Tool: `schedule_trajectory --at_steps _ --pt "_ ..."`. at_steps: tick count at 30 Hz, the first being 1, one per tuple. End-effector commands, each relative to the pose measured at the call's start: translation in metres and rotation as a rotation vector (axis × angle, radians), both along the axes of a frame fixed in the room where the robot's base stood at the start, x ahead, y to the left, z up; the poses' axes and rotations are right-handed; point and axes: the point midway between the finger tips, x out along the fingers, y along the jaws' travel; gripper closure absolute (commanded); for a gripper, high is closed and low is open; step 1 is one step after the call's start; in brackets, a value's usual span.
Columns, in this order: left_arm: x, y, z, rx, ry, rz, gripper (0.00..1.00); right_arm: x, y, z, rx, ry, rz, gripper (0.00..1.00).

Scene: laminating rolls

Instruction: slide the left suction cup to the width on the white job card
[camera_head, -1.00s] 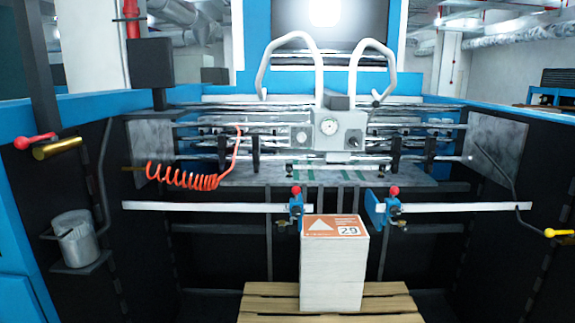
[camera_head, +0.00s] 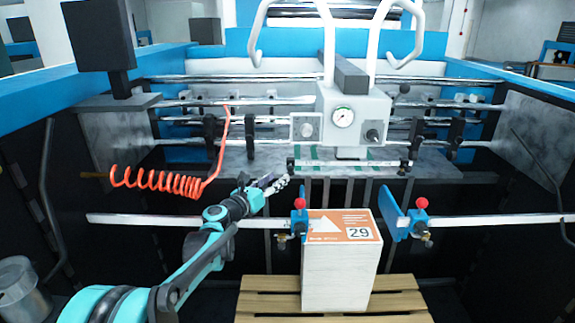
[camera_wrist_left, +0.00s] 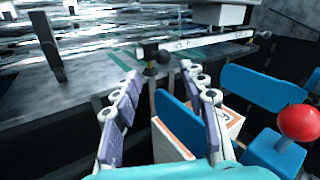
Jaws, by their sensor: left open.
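A ruler bar (camera_head: 345,164) under the grey gauge head has a small black left suction cup (camera_head: 291,165) at its left end and a right one (camera_head: 404,168) at its right end. My left gripper (camera_head: 280,184) is open and empty, just below and left of the left cup. In the left wrist view the open fingers (camera_wrist_left: 159,76) point at the left cup (camera_wrist_left: 150,62), which shows beyond the fingertips, apart from them. A white card marked 29 (camera_head: 359,233) lies on the orange top sheet of the paper stack. The right gripper is out of view.
Two blue side guides with red knobs, left (camera_head: 300,218) and right (camera_head: 408,216), flank the paper stack (camera_head: 335,275) on the pallet (camera_head: 265,295). The left guide stands close to my gripper. A coiled orange hose (camera_head: 160,182) hangs at left. Metal rods run behind.

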Motion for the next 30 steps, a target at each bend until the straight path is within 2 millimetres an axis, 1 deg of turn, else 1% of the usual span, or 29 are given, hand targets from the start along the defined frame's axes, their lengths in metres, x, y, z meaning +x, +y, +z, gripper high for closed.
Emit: schedule_trajectory --at_steps 7,12,16,23,24,26,27,28,29,30 --pt "0.033 -0.024 -0.002 0.003 -0.001 -0.002 0.57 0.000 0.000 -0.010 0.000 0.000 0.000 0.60" --pt "0.051 -0.036 -0.002 0.004 -0.001 -0.003 0.57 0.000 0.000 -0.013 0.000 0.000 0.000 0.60" --pt "0.058 -0.040 -0.001 0.005 -0.002 -0.001 0.57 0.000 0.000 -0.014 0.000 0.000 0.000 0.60" --pt "0.059 -0.040 0.000 0.006 -0.002 -0.001 0.57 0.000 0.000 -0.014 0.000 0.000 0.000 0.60" --pt "0.058 -0.040 0.000 0.006 -0.002 -0.001 0.60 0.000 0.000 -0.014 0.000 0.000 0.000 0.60" --pt "0.058 -0.040 0.000 0.006 -0.002 -0.001 0.76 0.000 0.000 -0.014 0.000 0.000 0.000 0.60" --pt "0.058 -0.040 0.000 0.006 -0.002 -0.002 0.86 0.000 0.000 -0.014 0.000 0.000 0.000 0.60" --pt "0.058 -0.040 0.000 0.006 -0.002 -0.001 0.94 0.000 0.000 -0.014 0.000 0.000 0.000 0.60" --pt "0.058 -0.040 0.000 0.006 -0.002 -0.001 1.00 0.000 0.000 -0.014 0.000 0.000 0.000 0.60" --pt "0.058 -0.040 0.000 0.006 -0.002 -0.002 1.00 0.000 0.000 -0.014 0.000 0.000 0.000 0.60"
